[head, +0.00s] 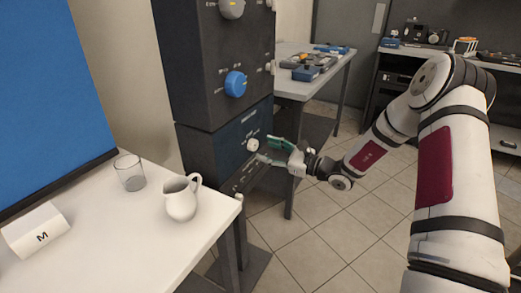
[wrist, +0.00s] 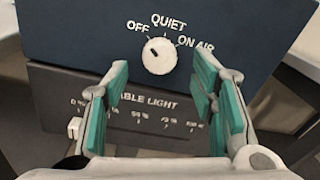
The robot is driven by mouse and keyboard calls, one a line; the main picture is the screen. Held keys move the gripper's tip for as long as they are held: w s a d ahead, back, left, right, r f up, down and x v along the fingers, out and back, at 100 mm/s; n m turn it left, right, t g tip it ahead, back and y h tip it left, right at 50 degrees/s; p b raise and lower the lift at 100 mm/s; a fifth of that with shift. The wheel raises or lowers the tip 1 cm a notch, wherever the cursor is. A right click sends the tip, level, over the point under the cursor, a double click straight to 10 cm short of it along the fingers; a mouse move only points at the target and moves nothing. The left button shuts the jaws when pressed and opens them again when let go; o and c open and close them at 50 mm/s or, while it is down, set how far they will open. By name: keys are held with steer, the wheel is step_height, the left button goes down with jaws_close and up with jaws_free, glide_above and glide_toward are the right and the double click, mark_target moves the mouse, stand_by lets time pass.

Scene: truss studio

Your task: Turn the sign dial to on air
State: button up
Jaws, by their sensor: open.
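The sign dial (wrist: 159,57) is a round white knob on a dark blue panel (wrist: 80,30), marked OFF, QUIET and ON AIR. Its dark mark points up and left, toward OFF. In the head view the dial (head: 253,145) is on the front of the cabinet stack. My gripper (head: 270,151) is open in front of it, with nothing between its fingers. In the wrist view the green-padded fingers (wrist: 160,95) stand wide apart, and the dial shows in the gap beyond their tips. I see no clear contact.
Below the dial is a grey TABLE LIGHT panel (wrist: 150,130) with a white slider (wrist: 74,127) at its left end. A blue knob (head: 235,83) is higher on the cabinet. A white table (head: 120,240) with a jug (head: 181,199) and a glass (head: 130,173) stands at left.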

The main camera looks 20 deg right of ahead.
mark_target(256, 146)
steer(key=shift+x, duration=1.7)
steer(key=c, duration=1.1)
steer(key=shift+c, duration=0.2)
